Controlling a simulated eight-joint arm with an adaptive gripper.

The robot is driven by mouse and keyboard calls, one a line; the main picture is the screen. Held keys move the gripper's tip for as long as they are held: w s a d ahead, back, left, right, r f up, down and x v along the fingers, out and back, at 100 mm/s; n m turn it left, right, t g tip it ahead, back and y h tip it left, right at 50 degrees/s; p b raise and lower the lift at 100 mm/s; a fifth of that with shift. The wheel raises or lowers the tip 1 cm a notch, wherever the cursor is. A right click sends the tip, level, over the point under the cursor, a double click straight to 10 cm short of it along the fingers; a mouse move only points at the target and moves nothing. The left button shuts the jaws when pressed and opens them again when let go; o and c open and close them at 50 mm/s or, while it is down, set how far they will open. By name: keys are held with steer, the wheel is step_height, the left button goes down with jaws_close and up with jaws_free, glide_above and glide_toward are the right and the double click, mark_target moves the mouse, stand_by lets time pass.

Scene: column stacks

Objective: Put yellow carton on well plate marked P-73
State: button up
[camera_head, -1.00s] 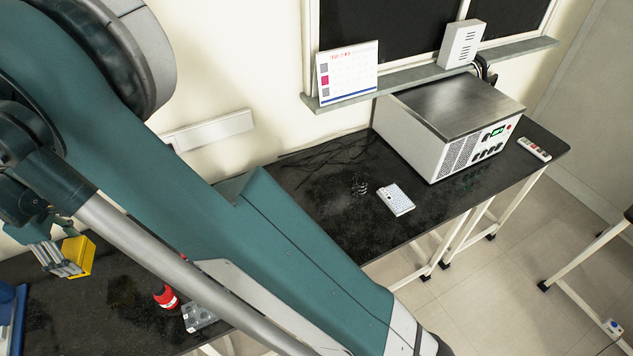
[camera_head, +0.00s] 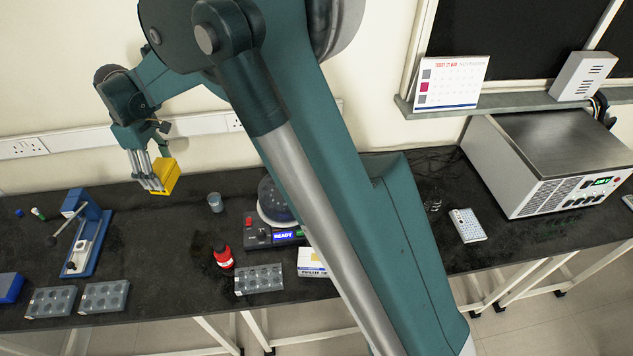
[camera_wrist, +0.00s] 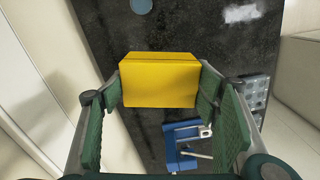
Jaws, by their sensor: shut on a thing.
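My gripper (camera_head: 157,187) is shut on the yellow carton (camera_head: 168,175), holding it in the air above the back of the dark bench. In the wrist view the carton (camera_wrist: 160,80) sits between both fingers. Grey well plates lie on the bench: one (camera_head: 52,301) and another (camera_head: 103,297) side by side at front left, and one (camera_head: 259,279) near the middle. A white plate with small wells (camera_head: 467,225) lies further right, beyond my arm. The carton touches none of them. No P-73 mark is readable in either view.
A blue press-like device (camera_head: 88,240) stands left of the carton. A beaker (camera_head: 215,202), a red bottle (camera_head: 223,256), a device reading READY (camera_head: 283,236) and a white box (camera_head: 311,262) stand right. My arm partly covers the box. A large instrument (camera_head: 540,165) is far right.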

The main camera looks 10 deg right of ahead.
steer(key=w+d+m, duration=0.1)
steer(key=w+d, duration=0.2)
steer(key=d, duration=0.6)
steer(key=w+d+m, duration=0.1)
steer(key=w+d, duration=0.2)
steer(key=d, duration=0.6)
steer(key=w+d+m, duration=0.1)
steer(key=w+d, duration=0.3)
steer(key=d, duration=0.5)
steer(key=s+d+m, duration=0.1)
steer(key=d+m, duration=0.3)
steer(key=d, duration=2.5)
steer(key=s+d+m, duration=0.2)
steer(key=s+d, duration=0.3)
steer(key=d, duration=0.7)
steer(key=s+d+m, duration=0.2)
steer(key=s+d, duration=0.4)
steer(key=d, duration=0.7)
steer(key=s+d+m, duration=0.4)
steer(key=s+d, duration=1.3)
steer(key=s, duration=0.1)
steer(key=f, duration=0.5)
steer(key=shift+d+b, duration=0.25)
steer(key=shift+b, duration=0.05)
steer(key=shift+f, duration=0.15)
